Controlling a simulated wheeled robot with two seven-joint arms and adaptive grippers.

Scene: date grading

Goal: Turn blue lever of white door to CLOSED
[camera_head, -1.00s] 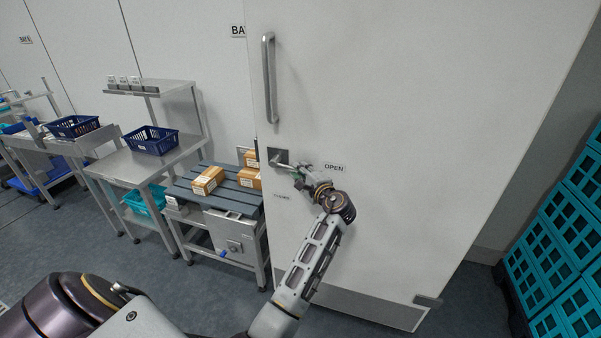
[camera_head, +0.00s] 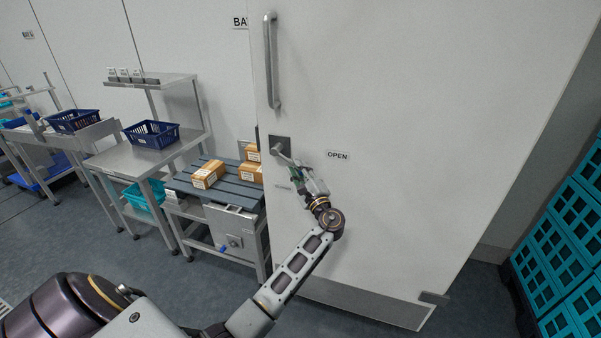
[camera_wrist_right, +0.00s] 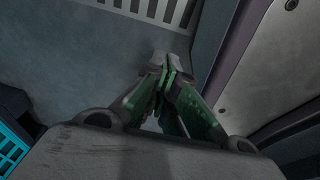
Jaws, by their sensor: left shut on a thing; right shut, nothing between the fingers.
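The white door (camera_head: 400,120) fills the middle and right of the head view. Its lever (camera_head: 284,154) looks grey, not blue, and sits on a dark square plate (camera_head: 279,143) below the long pull handle. A faint label (camera_head: 283,187), too small to read, is lower down. My left gripper (camera_head: 300,169) is shut on the lever's outer end, partly hiding it. My right gripper (camera_wrist_right: 168,72) is shut and empty in the right wrist view.
A slatted grey table (camera_head: 233,184) with several brown boxes (camera_head: 208,174) stands left of the door. Further left is a metal bench with a blue basket (camera_head: 151,134). Teal crates (camera_head: 570,235) are stacked at the right. Floor is clear before the door.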

